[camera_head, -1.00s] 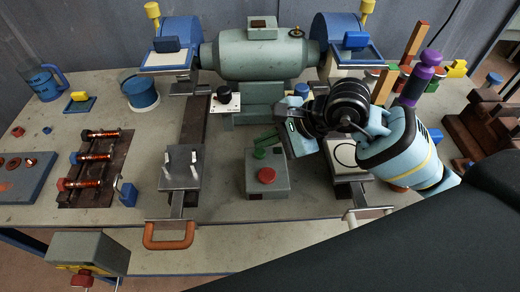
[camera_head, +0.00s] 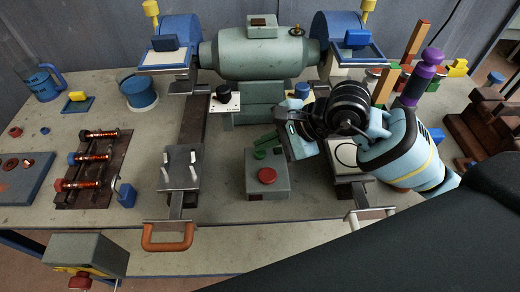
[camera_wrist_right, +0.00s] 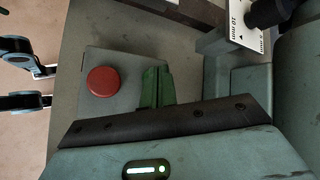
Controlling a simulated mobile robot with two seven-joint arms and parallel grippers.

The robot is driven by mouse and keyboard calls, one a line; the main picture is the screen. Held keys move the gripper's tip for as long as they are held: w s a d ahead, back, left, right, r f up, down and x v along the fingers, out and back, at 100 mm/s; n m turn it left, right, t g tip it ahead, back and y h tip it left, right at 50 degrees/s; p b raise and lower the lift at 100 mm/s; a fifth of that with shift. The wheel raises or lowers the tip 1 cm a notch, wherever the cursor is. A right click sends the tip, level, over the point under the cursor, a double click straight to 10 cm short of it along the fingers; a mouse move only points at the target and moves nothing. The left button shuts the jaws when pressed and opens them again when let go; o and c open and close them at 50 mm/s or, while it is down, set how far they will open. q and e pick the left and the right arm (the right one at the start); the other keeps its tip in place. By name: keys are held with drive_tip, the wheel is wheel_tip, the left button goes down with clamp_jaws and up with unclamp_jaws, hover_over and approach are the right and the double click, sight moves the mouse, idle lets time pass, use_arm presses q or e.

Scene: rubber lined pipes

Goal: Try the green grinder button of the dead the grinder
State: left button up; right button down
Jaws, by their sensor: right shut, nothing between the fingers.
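The bench grinder (camera_head: 260,62), a grey-green motor body with a blue wheel guard at each end, stands at the back of the bench. In front of it is a grey control box (camera_head: 283,181) with a large red button (camera_head: 267,176) and a green button (camera_head: 259,154) behind it. The red button also shows in the right wrist view (camera_wrist_right: 102,82). My right gripper (camera_head: 267,143) is above the box's rear part, close to the green button. Its narrow green fingers (camera_wrist_right: 156,86) are together and empty, and hide the green button in the wrist view. Contact cannot be told. My left gripper is not in view.
A black knob on a white plate (camera_head: 224,104) is left of my gripper. A metal plate with upright pins (camera_head: 181,176) and an orange handle (camera_head: 168,237) stands left of the box. A purple tool (camera_head: 418,80) and wooden blocks stand right. Bare bench lies in front of the box.

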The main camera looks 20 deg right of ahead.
sight(266, 153)
drive_tip(key=shift+f, duration=0.25)
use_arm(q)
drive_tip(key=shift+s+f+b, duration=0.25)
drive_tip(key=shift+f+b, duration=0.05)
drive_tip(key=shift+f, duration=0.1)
use_arm(e)
drive_tip(key=shift+f, duration=0.3)
idle(0.3)
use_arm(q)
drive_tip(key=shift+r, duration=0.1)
use_arm(e)
drive_tip(key=shift+r, duration=0.15)
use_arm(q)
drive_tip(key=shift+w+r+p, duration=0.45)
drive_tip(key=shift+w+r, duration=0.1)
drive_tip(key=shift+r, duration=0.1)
use_arm(e)
drive_tip(key=shift+r, duration=0.8)
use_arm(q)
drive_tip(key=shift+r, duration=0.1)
use_arm(e)
drive_tip(key=shift+r, duration=0.15)
drive_tip(key=shift+r+p, duration=1.25)
drive_tip(key=shift+r, duration=1.2)
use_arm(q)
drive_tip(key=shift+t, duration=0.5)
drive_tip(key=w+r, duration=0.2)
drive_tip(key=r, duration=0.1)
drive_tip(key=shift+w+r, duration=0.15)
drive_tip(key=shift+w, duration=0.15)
